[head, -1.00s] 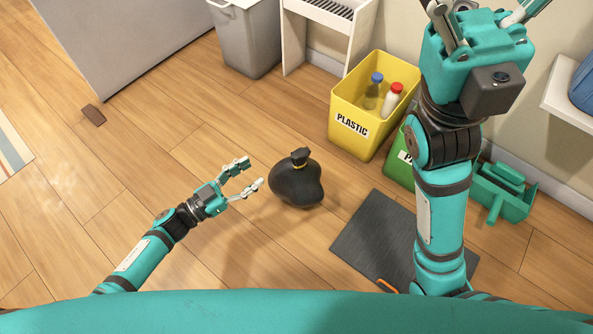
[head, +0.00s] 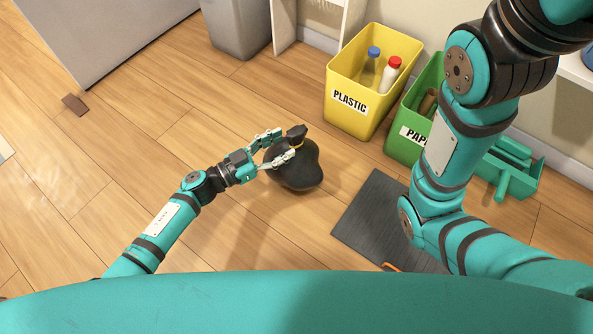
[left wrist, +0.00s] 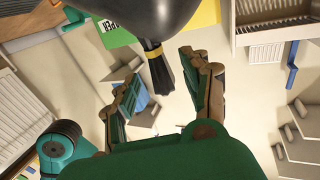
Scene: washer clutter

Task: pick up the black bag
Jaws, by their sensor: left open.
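The black bag (head: 297,172) sits on the wooden floor in the middle of the head view, its neck tied with a yellow band. My left gripper (head: 279,146) is open at the bag's upper left side, with its fingers reaching toward the tied neck. In the left wrist view the bag (left wrist: 150,15) hangs in at the top, and its dark gathered neck (left wrist: 158,72) lies between the open fingers of my left gripper (left wrist: 165,85). The fingers show gaps on both sides of the neck. My right gripper is out of the frames; only its arm shows.
A yellow PLASTIC bin (head: 345,98) with bottles and a green PAPER bin (head: 410,133) stand behind and right of the bag. A grey bin (head: 236,25) is at the back. A dark mat (head: 372,222) lies to the right.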

